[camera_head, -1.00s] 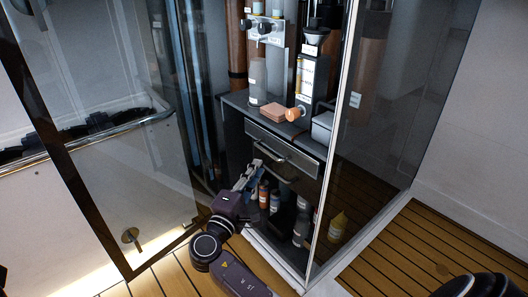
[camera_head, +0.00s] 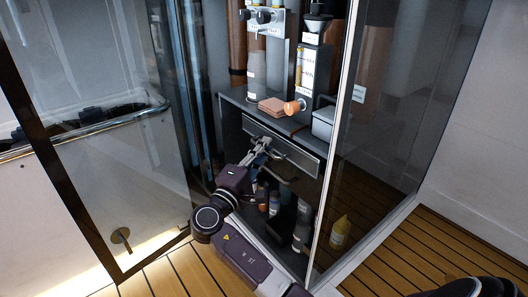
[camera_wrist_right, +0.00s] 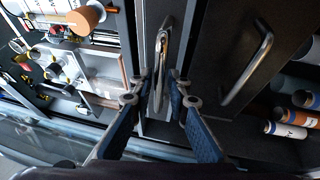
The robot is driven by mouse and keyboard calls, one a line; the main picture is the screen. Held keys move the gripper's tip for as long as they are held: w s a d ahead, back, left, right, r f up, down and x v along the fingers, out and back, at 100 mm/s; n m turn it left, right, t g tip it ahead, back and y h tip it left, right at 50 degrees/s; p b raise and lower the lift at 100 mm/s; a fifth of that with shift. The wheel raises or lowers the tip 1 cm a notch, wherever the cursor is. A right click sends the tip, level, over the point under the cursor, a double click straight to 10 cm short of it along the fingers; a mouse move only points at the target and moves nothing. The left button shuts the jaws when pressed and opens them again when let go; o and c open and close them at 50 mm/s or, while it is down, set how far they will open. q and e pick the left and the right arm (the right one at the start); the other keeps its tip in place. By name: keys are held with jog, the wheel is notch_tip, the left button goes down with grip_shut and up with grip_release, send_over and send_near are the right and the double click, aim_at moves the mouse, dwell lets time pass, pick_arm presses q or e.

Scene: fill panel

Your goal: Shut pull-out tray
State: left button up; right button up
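The pull-out tray has a grey front panel (camera_head: 297,153) under the cabinet's counter in the head view. How far it stands out is hard to tell. Its bar handle (camera_wrist_right: 161,62) shows in the wrist view. My right gripper (camera_head: 263,143) is in front of the panel's left part. In the wrist view my right gripper (camera_wrist_right: 160,80) is open, its two fingers on either side of the handle with gaps visible. A second handle (camera_wrist_right: 249,69) lies on a dark panel beside it. My left gripper is not in view.
A glass door (camera_head: 105,150) stands open at the left, and a glass pane (camera_head: 385,110) closes the right side. The counter holds a copper-coloured block (camera_head: 272,106) and an orange knob (camera_head: 293,107). Bottles (camera_head: 301,232) stand below.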

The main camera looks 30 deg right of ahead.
aim_at(275, 145)
grip_shut()
jog(key=d, duration=0.2)
jog(key=d+p, duration=0.1)
jog(key=d, duration=0.1)
jog(key=shift+w+r, duration=0.15)
jog(key=shift+d, duration=0.15)
grip_release()
jog(key=v, duration=1.2)
